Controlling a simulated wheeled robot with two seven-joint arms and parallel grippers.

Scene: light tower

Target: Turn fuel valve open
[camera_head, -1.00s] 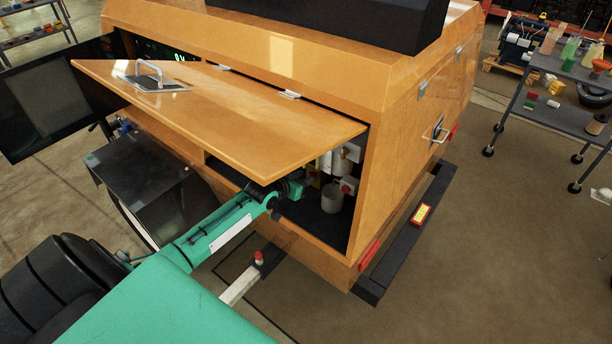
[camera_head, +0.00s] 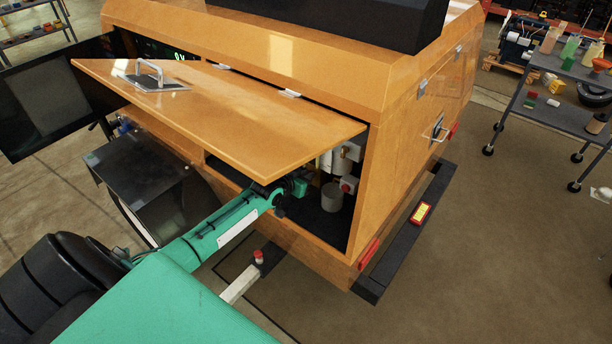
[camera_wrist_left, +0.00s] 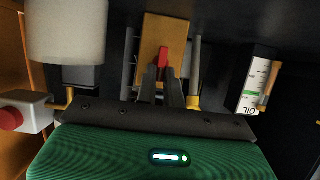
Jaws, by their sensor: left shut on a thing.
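The fuel valve's red handle (camera_wrist_left: 163,62) shows in the left wrist view, in front of a tan-yellow block (camera_wrist_left: 163,35). My left gripper (camera_wrist_left: 162,78) has its dark fingers close together around the red handle and is shut on it. In the head view my green left arm (camera_head: 235,222) reaches under the raised orange panel (camera_head: 215,100) into the open compartment of the light tower (camera_head: 420,130). The valve and fingertips are hidden there by the panel and arm. My right gripper does not show.
In the left wrist view a pale cylinder (camera_wrist_left: 66,30) and a red button on a white box (camera_wrist_left: 12,118) are on the left. A box labelled OIL (camera_wrist_left: 255,85) is on the right. The open panel hangs close above my arm.

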